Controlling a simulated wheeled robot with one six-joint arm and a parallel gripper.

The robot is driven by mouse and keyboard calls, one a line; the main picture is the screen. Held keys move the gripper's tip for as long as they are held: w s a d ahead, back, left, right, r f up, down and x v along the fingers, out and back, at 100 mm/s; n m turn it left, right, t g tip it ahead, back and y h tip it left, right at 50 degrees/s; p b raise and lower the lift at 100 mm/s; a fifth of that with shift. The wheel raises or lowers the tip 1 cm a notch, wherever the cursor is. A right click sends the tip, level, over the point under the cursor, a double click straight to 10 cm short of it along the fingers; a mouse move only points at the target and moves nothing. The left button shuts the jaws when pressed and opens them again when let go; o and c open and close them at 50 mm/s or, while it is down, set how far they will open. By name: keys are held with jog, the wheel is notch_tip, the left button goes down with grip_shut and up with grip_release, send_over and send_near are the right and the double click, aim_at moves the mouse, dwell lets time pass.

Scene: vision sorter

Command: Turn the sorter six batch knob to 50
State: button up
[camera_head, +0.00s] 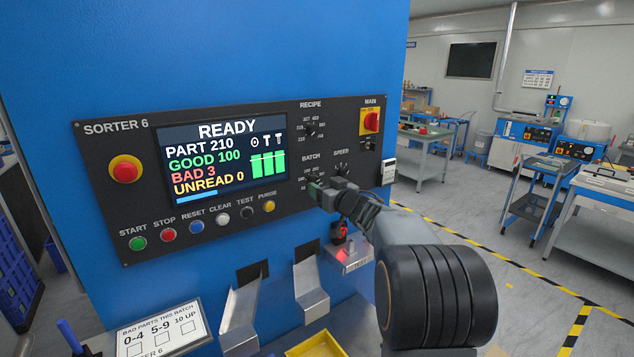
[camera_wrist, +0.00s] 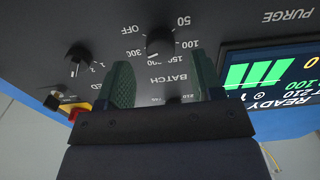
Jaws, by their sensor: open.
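The black batch knob (camera_wrist: 159,45) shows in the wrist view, ringed by OFF, 50, 100, 150, 200 and 300, all upside down there. Its pale pointer mark seems to face the 200 to 300 side; the exact number cannot be told. My gripper (camera_wrist: 160,62) is open, with its green fingers spread to either side of the knob and the knob just past their tips. In the head view my gripper (camera_head: 318,187) is at the sorter six panel (camera_head: 110,220) just under the BATCH label and mostly hides the knob.
The speed knob (camera_wrist: 78,54) sits close beside one finger. The recipe knob (camera_head: 310,130) is above and the red main switch (camera_head: 371,121) is upper right. The screen (camera_head: 222,160) reads READY. Buttons line the lower panel, with metal chutes (camera_head: 311,290) beneath.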

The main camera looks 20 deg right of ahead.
aim_at(316, 182)
jog(key=shift+w+a, duration=0.2)
jog(key=shift+w, duration=0.65)
jog(key=shift+w+a, duration=0.15)
jog(key=shift+w, duration=0.65)
jog(key=c, duration=0.9)
jog(key=shift+n, duration=0.3)
